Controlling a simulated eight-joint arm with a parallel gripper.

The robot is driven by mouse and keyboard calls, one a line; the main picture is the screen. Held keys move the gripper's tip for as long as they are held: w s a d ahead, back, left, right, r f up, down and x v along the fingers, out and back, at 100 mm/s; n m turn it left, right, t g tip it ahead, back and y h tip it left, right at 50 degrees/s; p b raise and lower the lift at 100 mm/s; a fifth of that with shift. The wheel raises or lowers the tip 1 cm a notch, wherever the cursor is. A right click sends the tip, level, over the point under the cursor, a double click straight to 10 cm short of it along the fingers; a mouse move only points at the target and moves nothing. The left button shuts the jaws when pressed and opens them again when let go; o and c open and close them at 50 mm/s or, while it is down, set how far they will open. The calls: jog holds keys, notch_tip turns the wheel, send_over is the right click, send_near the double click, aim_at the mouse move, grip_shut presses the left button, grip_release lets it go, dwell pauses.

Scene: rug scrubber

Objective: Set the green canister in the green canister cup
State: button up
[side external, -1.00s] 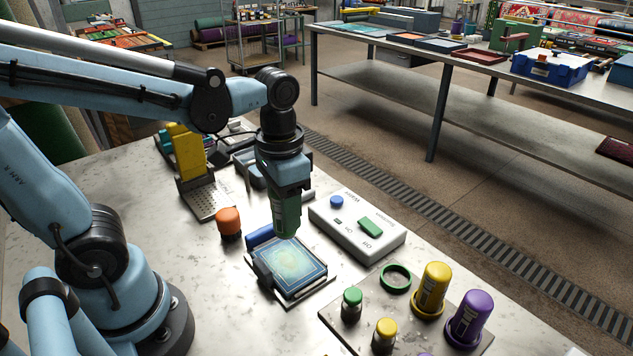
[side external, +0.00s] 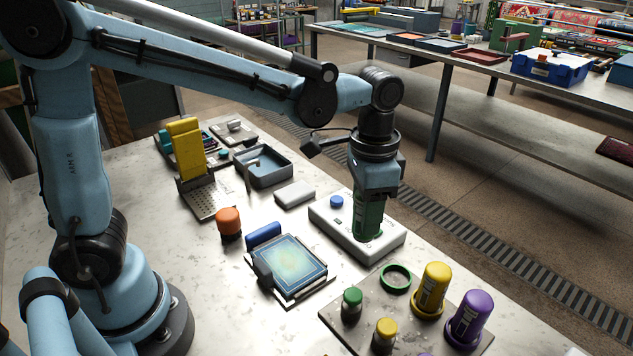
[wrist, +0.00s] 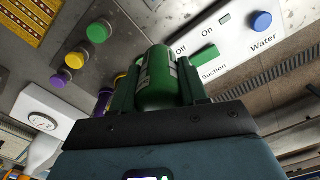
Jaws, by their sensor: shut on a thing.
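The green canister (side external: 368,218) is gripped in my gripper (side external: 370,200) and hangs roughly upright in front of the white control box in the side view. In the wrist view the canister (wrist: 158,78) sits between the two fingers (wrist: 160,90). The green canister cup is the empty green ring (side external: 396,279) on the grey plate, below and to the right of my gripper in the side view. The gap between the canister and the box top is hard to judge.
The yellow canister (side external: 433,290) and purple canister (side external: 469,319) stand on the grey plate (side external: 352,320), with small green (side external: 351,304) and yellow-capped (side external: 385,335) pieces near the ring. The white control box (side external: 330,222) has a blue button. A framed pad (side external: 290,265) and orange knob (side external: 229,222) lie left.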

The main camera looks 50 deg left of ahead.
jog(key=shift+w+d+f+m, duration=0.35)
jog(key=shift+w+d+f, duration=0.2)
jog(key=shift+d+f, duration=0.55)
jog(key=shift+w+d+f+m, duration=0.3)
jog(key=shift+w+d+f, duration=0.3)
jog(key=shift+d+f, duration=0.5)
jog(key=shift+w+d+f+m, duration=0.35)
jog(key=shift+w+d+f, duration=0.35)
jog(key=shift+f, duration=0.7)
jog(key=shift+s+d+f, duration=0.1)
jog(key=shift+s+f, duration=0.05)
jog(key=shift+f, duration=0.5)
jog(key=o, duration=1.1)
jog(key=shift+c, duration=0.2)
notch_tip(320, 180, up, 12)
jog(key=shift+r, duration=0.1)
